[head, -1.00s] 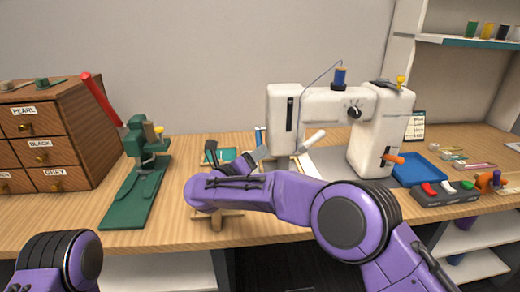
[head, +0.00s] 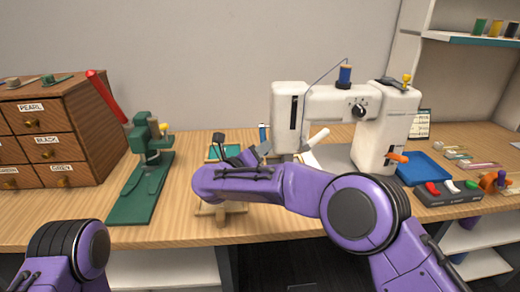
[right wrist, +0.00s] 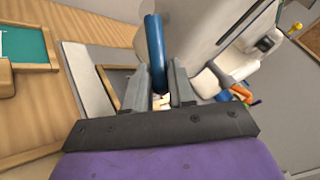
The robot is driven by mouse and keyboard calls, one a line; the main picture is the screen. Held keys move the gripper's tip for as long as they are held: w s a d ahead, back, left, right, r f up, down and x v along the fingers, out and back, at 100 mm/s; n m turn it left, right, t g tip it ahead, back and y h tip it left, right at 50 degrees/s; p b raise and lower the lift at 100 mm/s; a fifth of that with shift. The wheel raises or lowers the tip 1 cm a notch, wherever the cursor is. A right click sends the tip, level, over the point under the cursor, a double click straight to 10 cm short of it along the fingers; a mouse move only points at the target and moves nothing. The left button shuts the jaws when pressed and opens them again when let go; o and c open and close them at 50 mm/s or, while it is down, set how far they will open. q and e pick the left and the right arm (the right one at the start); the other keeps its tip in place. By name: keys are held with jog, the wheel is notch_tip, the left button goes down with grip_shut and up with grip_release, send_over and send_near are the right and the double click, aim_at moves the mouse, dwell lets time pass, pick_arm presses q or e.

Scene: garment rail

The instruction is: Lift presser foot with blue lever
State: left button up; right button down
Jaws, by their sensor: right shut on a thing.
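The white sewing machine (head: 290,99) stands on the wooden table, a blue thread spool (head: 345,75) on top. The blue lever (right wrist: 154,45) stands between the two fingers of my right gripper (right wrist: 160,85) in the right wrist view. The gripper is shut on it. In the head view the lever's tip (head: 263,131) shows at the machine's left side, and my purple right arm hides its lower part. The presser foot is hidden. My left arm shows at the lower left, its gripper out of view.
A green press (head: 145,180) and a wooden drawer cabinet (head: 55,130) stand left. A blue tray (head: 425,167) and a dark box with coloured switches (head: 450,190) lie right of the machine. A small wooden stand (head: 222,213) is under my right arm.

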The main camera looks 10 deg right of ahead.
jog(key=r+n+g+p, duration=0.1)
jog(key=p, duration=0.2)
jog(key=r+n+g+y+p, duration=0.1)
jog(key=r+p, duration=0.1)
jog(key=p, duration=0.1)
jog(key=r+g+p, duration=0.1)
jog(key=p, duration=0.2)
jog(key=shift+s+d+r+n+y, duration=0.1)
jog(key=shift+s+r+n+y, duration=0.05)
jog(key=shift+s+n+y, duration=0.25)
jog(key=shift+r+n+g+p, duration=0.2)
jog(key=shift+n+g+p, duration=0.1)
jog(key=shift+g+p, duration=0.5)
